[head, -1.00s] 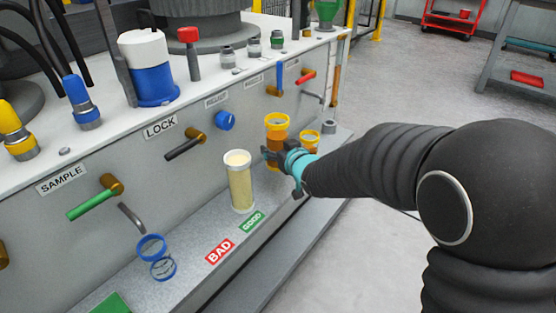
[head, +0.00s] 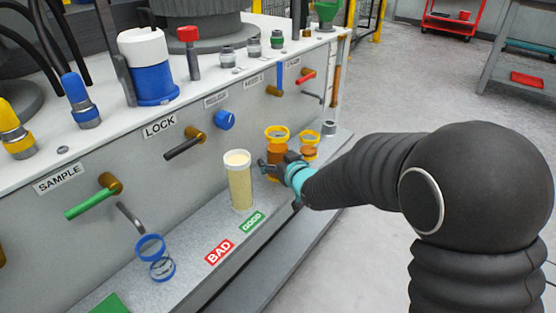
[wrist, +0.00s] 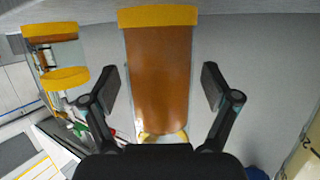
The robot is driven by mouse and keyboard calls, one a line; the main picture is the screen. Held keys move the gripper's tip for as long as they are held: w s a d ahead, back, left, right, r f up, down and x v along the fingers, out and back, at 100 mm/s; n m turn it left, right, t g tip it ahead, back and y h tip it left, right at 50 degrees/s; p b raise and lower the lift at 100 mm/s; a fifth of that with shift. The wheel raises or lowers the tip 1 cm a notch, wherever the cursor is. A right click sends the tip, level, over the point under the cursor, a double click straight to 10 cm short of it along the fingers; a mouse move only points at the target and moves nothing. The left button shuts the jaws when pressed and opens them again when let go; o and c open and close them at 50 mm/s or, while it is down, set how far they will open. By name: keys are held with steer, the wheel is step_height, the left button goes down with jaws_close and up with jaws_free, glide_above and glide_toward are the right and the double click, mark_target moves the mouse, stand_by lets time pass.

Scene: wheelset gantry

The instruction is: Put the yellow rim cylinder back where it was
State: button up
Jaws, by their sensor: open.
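The yellow rim cylinder (head: 277,140), amber with a yellow rim, stands upright on the grey ledge by the panel wall. In the wrist view the amber cylinder (wrist: 160,80) lies between my two fingers, with visible gaps on both sides. My gripper (head: 270,166) is open around its lower part in the head view; the fingers also show in the wrist view (wrist: 161,88). The cylinder's base is partly hidden by my gripper in the head view.
A second yellow-rimmed container (head: 309,140) stands just right. A pale-filled, white-rimmed cylinder (head: 239,185) stands close on the left, near the GOOD (head: 252,222) and BAD (head: 219,252) labels. A blue-rimmed clear container (head: 156,258) is farther left. Valve handles project from the panel above.

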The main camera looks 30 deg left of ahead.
steer(key=shift+r, duration=0.1)
steer(key=shift+d+r, duration=0.1)
steer(key=shift+r, duration=0.05)
steer(key=v, duration=1.1)
steer(key=shift+s+d, duration=0.25)
steer(key=shift+d, duration=0.05)
steer(key=shift+r, duration=0.1)
steer(key=w+d+r+m+t+h, duration=0.1)
steer(key=w+d+r+m+h, duration=0.2)
steer(key=d, duration=1)
steer(key=d+r+m+t+h, duration=0.1)
steer(key=d+r+m+h, duration=0.3)
steer(key=d, duration=0.9)
steer(key=s+d+f+m+g+h, duration=0.1)
steer(key=s+d+m+g+h, duration=0.3)
steer(key=s+d, duration=1.4)
steer(key=shift+s+f+m+h, duration=0.25)
steer(key=shift+s+m+h, duration=0.05)
steer(key=shift+h, duration=0.4)
